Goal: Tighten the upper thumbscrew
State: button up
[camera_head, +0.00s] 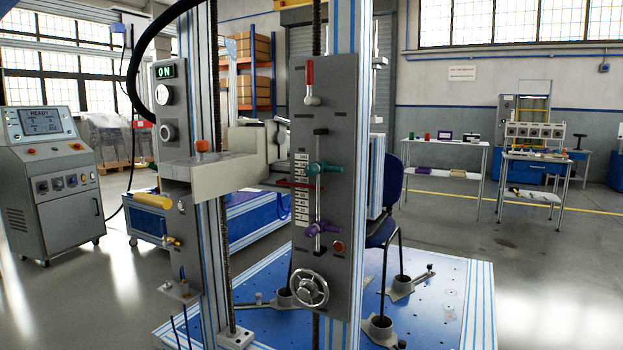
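A grey upright panel (299,92) stands on the test frame in the middle of the view. The upper thumbscrew (324,168) is teal, with a crossbar handle, and sits on the panel's vertical slot beside a white scale (300,205). A purple lower thumbscrew (323,228) sits further down the same slot. A dark red pointer (292,183) crosses the scale just below the teal thumbscrew. How tight either screw is cannot be seen. My gripper is not in view.
The panel also carries a red-handled lever (310,80), a handwheel (310,288) and a red button (338,247). A left column holds a box with a lit ON display (164,71). A blue chair (388,195) stands behind. Open floor (550,265) lies right.

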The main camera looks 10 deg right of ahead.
aim_at(312, 169)
jog(key=k, duration=1.3)
jog(key=u, duration=0.4)
jog(key=i, duration=0.9)
jog(key=u, duration=0.65)
